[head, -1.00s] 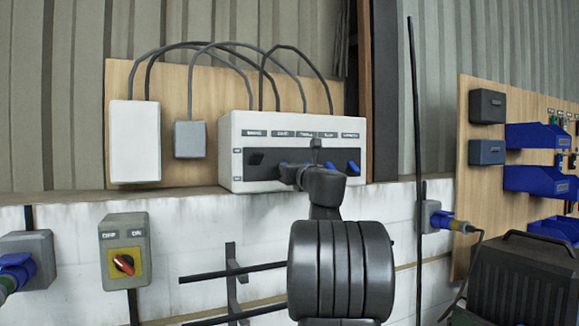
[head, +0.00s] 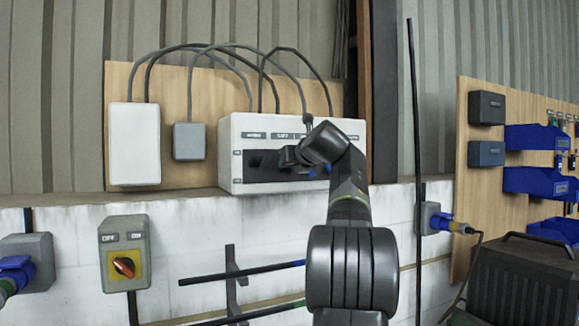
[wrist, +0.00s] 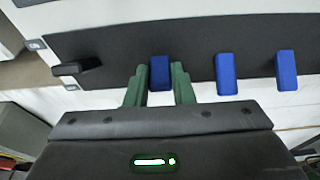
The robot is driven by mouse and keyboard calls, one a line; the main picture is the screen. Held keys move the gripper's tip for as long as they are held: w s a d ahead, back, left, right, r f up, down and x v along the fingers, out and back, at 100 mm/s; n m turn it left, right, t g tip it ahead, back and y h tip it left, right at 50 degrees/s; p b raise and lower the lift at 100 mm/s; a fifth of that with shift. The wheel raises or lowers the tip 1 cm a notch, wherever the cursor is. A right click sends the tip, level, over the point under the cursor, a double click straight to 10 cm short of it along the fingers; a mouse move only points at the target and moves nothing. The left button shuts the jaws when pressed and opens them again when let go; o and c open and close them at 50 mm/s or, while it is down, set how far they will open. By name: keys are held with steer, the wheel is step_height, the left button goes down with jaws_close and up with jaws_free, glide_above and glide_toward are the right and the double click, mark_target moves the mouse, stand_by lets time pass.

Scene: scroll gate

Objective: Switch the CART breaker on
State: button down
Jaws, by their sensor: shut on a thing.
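The white breaker box (head: 232,125) is on the wall board, with a dark strip of levers and small labels above. The CART label (head: 283,135) is over the second lever from the left. My gripper (head: 287,158) is in front of that lever and hides it in the head view. In the wrist view, my gripper's green fingers (wrist: 159,85) are on both sides of the blue CART lever (wrist: 160,72), shut on it. A black lever (wrist: 75,67) is to its left. Blue levers (wrist: 226,73) and (wrist: 286,70) are to its right.
A rotary switch box (head: 124,265) with a red knob is on the lower left wall. A white box (head: 135,145) and a grey box (head: 188,141) are left of the breaker box. Cables arch above. A thin black pole (head: 415,120) stands to the right.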

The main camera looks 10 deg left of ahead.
steer(key=shift+a+r+g+h, duration=0.1)
steer(key=shift+r+g+h, duration=0.3)
steer(key=shift+r+g, duration=0.2)
stand_by(0.6)
steer(key=c, duration=1.2)
jaws_free()
steer(key=shift+w+f, duration=0.1)
steer(key=shift+c, duration=0.2)
steer(key=v, duration=1.3)
steer(key=shift+s+r+b, duration=0.25)
steer(key=shift+b, duration=0.2)
